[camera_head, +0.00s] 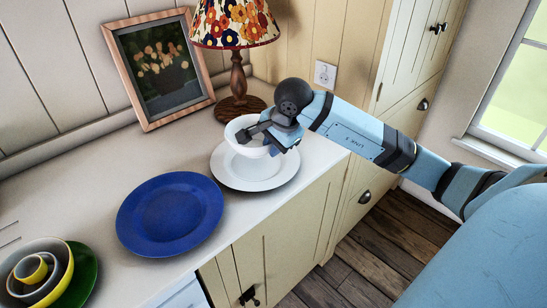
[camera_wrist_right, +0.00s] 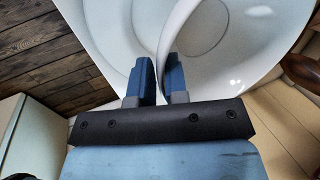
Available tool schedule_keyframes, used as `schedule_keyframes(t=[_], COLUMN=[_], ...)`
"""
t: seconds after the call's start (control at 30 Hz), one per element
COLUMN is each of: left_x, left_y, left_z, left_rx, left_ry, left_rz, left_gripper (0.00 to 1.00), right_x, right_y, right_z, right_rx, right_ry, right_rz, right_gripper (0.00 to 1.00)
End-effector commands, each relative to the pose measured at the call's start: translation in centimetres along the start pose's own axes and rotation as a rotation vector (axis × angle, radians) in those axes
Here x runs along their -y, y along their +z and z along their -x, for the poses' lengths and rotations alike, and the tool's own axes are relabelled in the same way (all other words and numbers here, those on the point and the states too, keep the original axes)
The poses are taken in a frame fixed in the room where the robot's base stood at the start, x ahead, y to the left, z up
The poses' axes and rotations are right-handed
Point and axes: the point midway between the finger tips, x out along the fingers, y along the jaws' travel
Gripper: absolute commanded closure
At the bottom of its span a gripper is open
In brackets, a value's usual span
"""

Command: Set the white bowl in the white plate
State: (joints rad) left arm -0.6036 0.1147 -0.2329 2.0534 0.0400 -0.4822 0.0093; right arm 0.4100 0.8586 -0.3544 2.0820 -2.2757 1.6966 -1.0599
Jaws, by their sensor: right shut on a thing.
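The white bowl (camera_head: 246,148) is upright over the white plate (camera_head: 228,177) near the counter's right end. My right gripper (camera_head: 268,134) is shut on the bowl's rim. In the right wrist view, the two fingers (camera_wrist_right: 161,80) pinch the white bowl's wall (camera_wrist_right: 192,70), with the white plate (camera_wrist_right: 100,22) showing beyond. The bowl's base is inside the plate's outline; I cannot tell whether it touches the plate. My left gripper is not in either view.
A blue plate (camera_head: 170,214) lies to the left of the white plate. Nested bowls (camera_head: 58,257) stand on a green plate (camera_head: 88,274) at lower left. A lamp (camera_head: 238,84) and a framed picture (camera_head: 150,112) stand behind. The counter's front edge is close to the white plate.

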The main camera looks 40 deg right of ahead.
Motion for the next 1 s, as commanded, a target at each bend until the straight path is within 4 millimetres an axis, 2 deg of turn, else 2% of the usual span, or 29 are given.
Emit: schedule_keyframes(t=[0.3, 0.8, 0.83, 0.9, 1.0], left_x=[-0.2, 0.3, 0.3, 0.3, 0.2], left_y=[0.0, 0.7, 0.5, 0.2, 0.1], left_z=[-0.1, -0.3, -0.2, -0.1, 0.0], left_rx=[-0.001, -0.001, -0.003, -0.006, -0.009], left_ry=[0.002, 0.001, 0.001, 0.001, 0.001], left_rz=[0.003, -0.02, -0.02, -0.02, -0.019], left_gripper=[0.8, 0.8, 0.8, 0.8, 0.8], right_x=[-1.3, -1.5, -1.5, -1.5, -1.5], right_y=[0.0, 0.0, 0.0, 0.0, 0.0], right_z=[-3.4, -4.3, -4.2, -4.2, -4.2], right_rx=[0.001, -0.001, -0.001, 0.0, 0.0], right_ry=[0.001, -0.002, 0.0, 0.0, 0.0], right_rz=[0.0, 0.001, 0.001, 0.001, 0.001], right_gripper=[1.0, 1.0, 0.79, 0.63, 0.61])
